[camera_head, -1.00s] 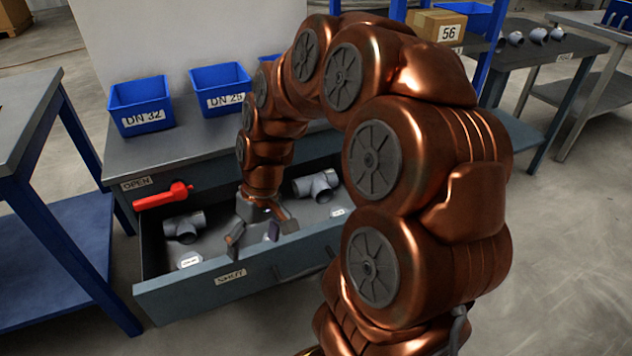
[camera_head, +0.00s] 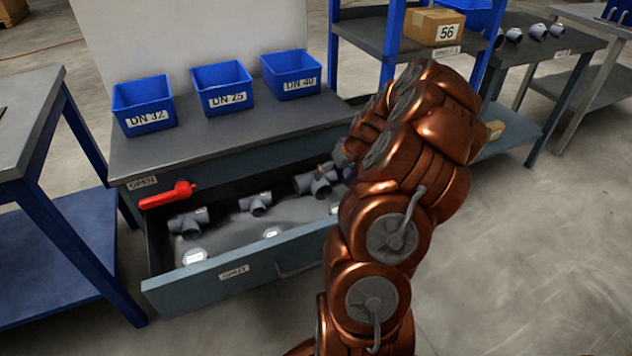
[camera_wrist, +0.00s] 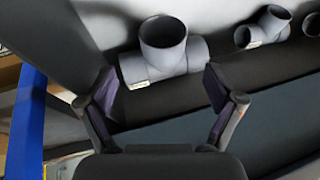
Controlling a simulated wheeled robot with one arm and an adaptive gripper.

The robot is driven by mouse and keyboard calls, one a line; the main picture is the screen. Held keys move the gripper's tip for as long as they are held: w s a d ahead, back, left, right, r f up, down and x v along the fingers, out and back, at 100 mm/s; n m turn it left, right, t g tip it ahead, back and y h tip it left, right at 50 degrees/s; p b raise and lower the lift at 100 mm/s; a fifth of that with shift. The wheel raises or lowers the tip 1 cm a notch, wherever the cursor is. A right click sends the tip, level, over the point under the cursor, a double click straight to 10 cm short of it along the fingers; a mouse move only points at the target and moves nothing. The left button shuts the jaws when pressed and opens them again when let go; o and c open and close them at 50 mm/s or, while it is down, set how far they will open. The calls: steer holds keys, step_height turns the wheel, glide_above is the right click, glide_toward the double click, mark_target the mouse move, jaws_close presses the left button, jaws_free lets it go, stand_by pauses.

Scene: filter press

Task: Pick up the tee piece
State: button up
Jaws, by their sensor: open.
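The open drawer (camera_head: 215,283) holds grey tee pieces: a left one (camera_head: 187,222), a smaller middle one (camera_head: 256,205) and a large right one (camera_head: 316,183). In the wrist view a large grey tee piece (camera_wrist: 164,55) lies ahead, its branch opening facing the camera. My gripper (camera_wrist: 160,88) is open, with one finger on each side below this tee and nothing between them. A smaller tee (camera_wrist: 263,30) lies to its right. In the head view my arm hides most of the gripper, at the drawer's right end.
Blue bins DN 32 (camera_head: 143,106), DN 25 (camera_head: 222,89) and DN 40 (camera_head: 291,76) stand on the bench above the drawer. A red handle (camera_head: 168,196) sticks out at the drawer's left. A blue-legged table (camera_head: 50,235) stands left; open floor lies right.

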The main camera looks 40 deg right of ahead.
mark_target(326, 184)
steer(key=x, duration=0.2)
steer(key=b+x, duration=0.1)
steer(key=x, duration=0.3)
steer(key=shift+s+a+f+b, duration=0.1)
steer(key=shift+a+f+b, duration=0.1)
steer(key=shift+a+b, duration=0.1)
steer(key=shift+f, duration=0.2)
steer(key=shift+c, duration=0.4)
steer(key=c, duration=1.5)
